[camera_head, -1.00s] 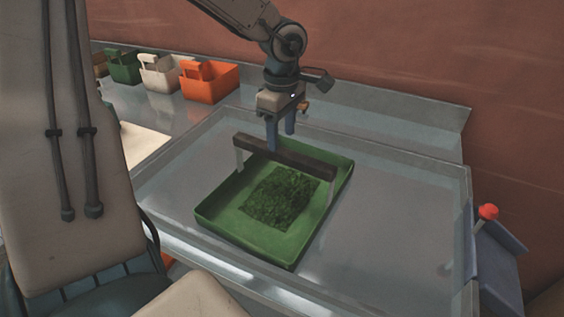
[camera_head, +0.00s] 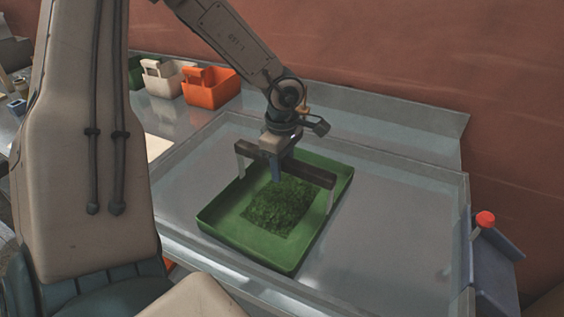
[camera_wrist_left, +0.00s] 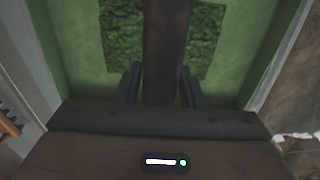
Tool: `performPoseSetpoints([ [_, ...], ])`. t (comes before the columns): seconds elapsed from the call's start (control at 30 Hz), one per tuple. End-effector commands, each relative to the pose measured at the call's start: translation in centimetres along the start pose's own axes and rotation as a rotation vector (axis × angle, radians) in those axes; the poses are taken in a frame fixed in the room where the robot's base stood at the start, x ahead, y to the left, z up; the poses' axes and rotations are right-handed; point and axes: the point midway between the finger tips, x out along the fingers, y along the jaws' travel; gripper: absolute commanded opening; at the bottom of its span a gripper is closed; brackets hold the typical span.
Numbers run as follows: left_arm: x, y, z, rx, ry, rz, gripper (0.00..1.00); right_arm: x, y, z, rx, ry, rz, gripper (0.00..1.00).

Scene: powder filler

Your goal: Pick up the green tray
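The green tray (camera_head: 214,221) sits in a clear-walled bench area and holds a dark green leafy mat. A dark handle bar (camera_head: 316,176) spans it on light upright posts. My left gripper (camera_head: 277,172) is lowered at the bar's middle. In the left wrist view, my left gripper's fingers (camera_wrist_left: 160,76) lie on either side of the handle bar (camera_wrist_left: 166,35), very close to it; firm contact on both sides is not visible. The green tray (camera_wrist_left: 233,78) shows below them. The tray rests level on the surface. My right gripper is not in view.
An orange bin (camera_head: 208,88) and a cream bin (camera_head: 160,79) stand at the back left, with a green bin (camera_head: 135,73) partly hidden. A red button (camera_head: 486,219) is at the right edge. The surface (camera_head: 395,220) right of the tray is clear.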

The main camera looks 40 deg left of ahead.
Motion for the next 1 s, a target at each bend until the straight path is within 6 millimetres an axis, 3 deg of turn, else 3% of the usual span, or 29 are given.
performPoseSetpoints([
  [0.03, 0.0, 0.0, 0.0, 0.000, 0.000, 0.000, 0.25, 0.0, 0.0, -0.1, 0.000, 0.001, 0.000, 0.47],
  [0.17, 0.0, 0.0, 0.0, 0.000, 0.000, 0.000, 0.00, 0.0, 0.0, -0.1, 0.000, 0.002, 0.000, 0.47],
  [0.67, -0.2, 0.1, 0.0, -0.001, 0.000, 0.002, 0.00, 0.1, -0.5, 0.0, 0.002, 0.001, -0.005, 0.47],
  [1.0, -3.0, 0.1, 0.0, -0.001, -0.001, 0.006, 0.00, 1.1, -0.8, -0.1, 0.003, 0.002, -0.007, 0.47],
])
